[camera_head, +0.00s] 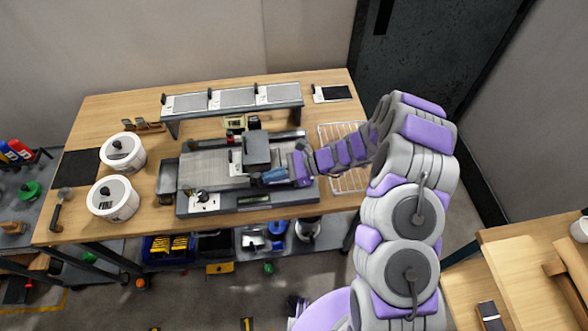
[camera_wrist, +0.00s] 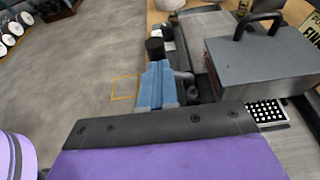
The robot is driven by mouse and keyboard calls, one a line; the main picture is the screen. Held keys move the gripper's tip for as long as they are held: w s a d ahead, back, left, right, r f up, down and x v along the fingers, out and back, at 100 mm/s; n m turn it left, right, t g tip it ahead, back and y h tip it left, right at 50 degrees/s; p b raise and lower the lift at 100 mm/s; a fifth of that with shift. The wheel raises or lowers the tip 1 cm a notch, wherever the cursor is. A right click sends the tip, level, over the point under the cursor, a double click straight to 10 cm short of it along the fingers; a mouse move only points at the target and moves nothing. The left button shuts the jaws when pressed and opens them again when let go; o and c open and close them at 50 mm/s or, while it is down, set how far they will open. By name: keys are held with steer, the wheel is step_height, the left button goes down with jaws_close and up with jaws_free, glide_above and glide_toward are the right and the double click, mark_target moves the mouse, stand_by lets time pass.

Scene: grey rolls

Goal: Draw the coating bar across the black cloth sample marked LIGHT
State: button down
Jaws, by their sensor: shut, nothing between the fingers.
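A black cloth sample (camera_head: 336,92) with a white label lies at the back right of the bench in the head view; the label is too small to read. A grey coating machine (camera_head: 190,175) with a flat bed stands mid-bench. A dark grey block (camera_head: 256,149) with a black handle sits on it; it also fills the right of the wrist view (camera_wrist: 262,65). I cannot clearly make out the coating bar. My gripper (camera_head: 268,178), with blue fingers (camera_wrist: 156,82), is shut and empty at the machine's front side, beside the block and apart from the cloth.
A raised rack (camera_head: 233,107) with grey panels stands behind the machine. Two white lidded pots (camera_head: 113,198) (camera_head: 123,153) and a black mat (camera_head: 80,167) are on the left. A wire rack (camera_head: 350,181) lies on the right, partly behind my arm.

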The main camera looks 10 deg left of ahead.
mark_target(257, 178)
steer(key=shift+s+a+b, duration=0.15)
steer(key=shift+s+a, duration=0.05)
steer(key=shift+a, duration=0.55)
steer(key=shift+s+a+b, duration=0.2)
steer(key=shift+s+a, duration=0.05)
steer(key=shift+a, duration=0.45)
steer(key=shift+s+a+b, duration=0.15)
steer(key=shift+s+a, duration=0.05)
steer(key=shift+a, duration=0.55)
steer(key=d, duration=0.2)
steer(key=w+d+p, duration=0.1)
steer(key=shift+w+d+p, duration=0.1)
steer(key=shift+d+p, duration=0.2)
steer(key=shift+d, duration=0.1)
